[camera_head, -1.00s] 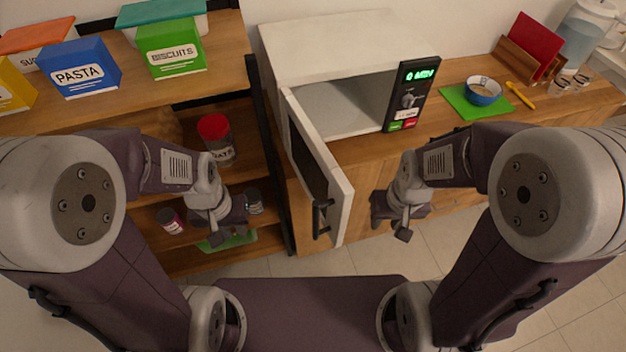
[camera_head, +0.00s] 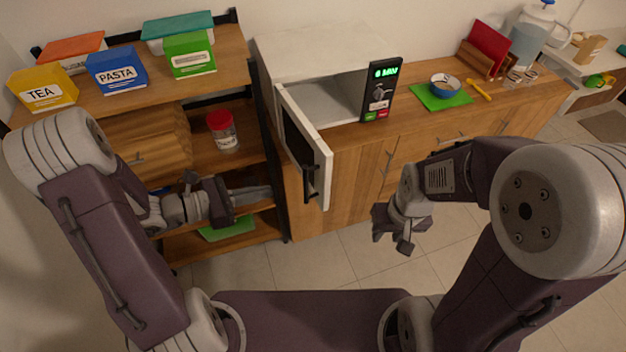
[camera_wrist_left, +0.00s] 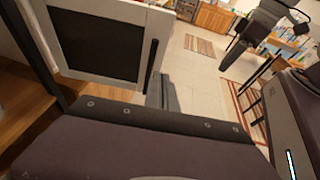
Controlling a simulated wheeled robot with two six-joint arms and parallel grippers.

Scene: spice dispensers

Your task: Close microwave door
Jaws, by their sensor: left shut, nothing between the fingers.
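The white microwave (camera_head: 310,50) stands on the wooden counter with its door (camera_head: 306,145) swung wide open towards me. The door has a dark window and a black handle (camera_head: 309,182). The door also shows in the left wrist view (camera_wrist_left: 139,45). My left gripper (camera_head: 268,190) is shut and empty, pointing right, left of the door and apart from it in the head view. Its fingers (camera_wrist_left: 166,92) show beside the handle in the wrist view. My right gripper (camera_head: 391,240) hangs right of the door, away from it; its jaw state is unclear.
Shelves with a red-lidded jar (camera_head: 222,130) stand behind my left arm. A blue bowl (camera_head: 445,86) sits on a green mat (camera_head: 425,97) right of the microwave. Open floor lies in front of the counter.

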